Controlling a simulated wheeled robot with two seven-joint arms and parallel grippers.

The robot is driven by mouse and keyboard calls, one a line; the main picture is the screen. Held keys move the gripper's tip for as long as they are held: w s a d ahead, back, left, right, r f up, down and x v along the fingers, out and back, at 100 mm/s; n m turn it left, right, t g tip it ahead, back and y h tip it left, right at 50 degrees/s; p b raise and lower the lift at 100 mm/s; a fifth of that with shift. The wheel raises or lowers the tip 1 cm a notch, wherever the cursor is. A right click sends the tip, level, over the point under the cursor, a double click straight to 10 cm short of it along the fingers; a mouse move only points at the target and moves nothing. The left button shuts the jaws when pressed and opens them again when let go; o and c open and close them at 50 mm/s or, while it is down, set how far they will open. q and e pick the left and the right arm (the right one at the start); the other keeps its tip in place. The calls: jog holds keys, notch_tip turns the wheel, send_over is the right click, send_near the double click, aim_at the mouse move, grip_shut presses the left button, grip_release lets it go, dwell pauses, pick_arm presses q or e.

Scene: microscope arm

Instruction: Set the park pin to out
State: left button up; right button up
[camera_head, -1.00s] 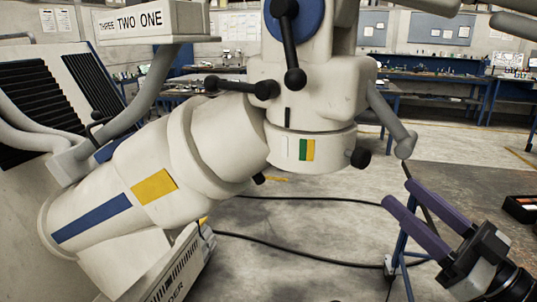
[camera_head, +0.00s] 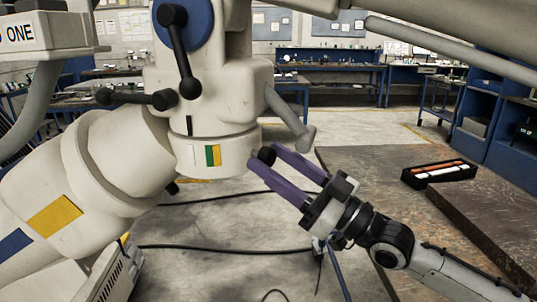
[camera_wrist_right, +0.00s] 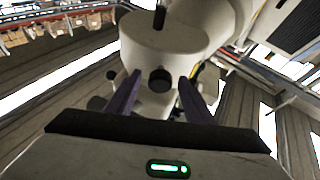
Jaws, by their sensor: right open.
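The park pin appears to be the black round knob (camera_head: 266,154) sticking out of the right side of the cream collar (camera_head: 206,166) under the microscope head. In the right wrist view the knob (camera_wrist_right: 160,79) sits near the centre, facing the camera. My right gripper (camera_head: 262,157), with purple fingers, is open. Its fingertips are at the knob, one on each side of it, and the wrist view shows gaps between the fingers and the knob. I cannot tell how far the pin is pulled out. My left gripper is not in view.
A grey handle (camera_head: 290,118) hangs just above my right fingers. A white, green and yellow mark (camera_head: 212,155) is on the collar. Black levers (camera_head: 179,52) stick out of the head. A dark table (camera_head: 400,170) with a black tray (camera_head: 438,174) stands to the right.

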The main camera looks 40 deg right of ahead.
jog(key=shift+w+a+r, duration=0.3)
jog(key=shift+w, duration=0.3)
grip_shut()
jog(key=shift+s+d+f, duration=0.1)
jog(key=shift+s+d, duration=0.05)
jog(key=shift+s, duration=0.1)
jog(key=shift+s+d+p, duration=0.2)
jog(key=shift+s+p, duration=0.1)
jog(key=shift+s, duration=0.45)
grip_release()
jog(key=shift+w, duration=0.1)
